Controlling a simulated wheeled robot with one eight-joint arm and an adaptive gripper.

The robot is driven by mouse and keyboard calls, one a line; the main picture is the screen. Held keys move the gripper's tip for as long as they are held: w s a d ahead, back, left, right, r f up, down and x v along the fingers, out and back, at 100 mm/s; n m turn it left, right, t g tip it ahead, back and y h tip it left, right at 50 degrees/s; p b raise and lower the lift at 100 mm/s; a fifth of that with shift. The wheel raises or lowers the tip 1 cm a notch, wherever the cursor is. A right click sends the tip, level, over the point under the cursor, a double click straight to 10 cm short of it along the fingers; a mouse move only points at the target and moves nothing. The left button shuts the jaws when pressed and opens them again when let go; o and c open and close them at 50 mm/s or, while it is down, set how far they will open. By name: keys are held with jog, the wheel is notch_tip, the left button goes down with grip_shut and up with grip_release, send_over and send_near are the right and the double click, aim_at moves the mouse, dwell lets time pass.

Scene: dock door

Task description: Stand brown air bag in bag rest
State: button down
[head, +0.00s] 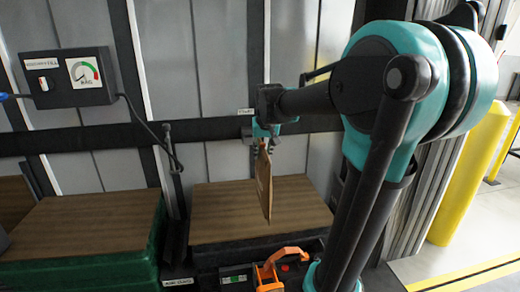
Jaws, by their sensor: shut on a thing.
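The brown air bag (264,187) hangs from my gripper (262,140) in the head view. It is flat, seen nearly edge-on, and roughly upright. My gripper is shut on its top edge. The bag is in front of the right-hand brown-topped load, and its lower end appears clear of the surfaces. A small label (178,283), too small to read surely, is on a dark part between the two loads at the bottom edge. I cannot tell whether this dark part is the bag rest.
A green-wrapped load (80,222) stands left and a brown-topped load (220,200) centre. A gauge box (68,77) with a hanging hose is upper left. An orange-handled tool (275,268) sits at the bottom. A yellow post (468,175) stands right.

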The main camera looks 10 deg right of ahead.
aim_at(271, 167)
jog(key=s, duration=1.3)
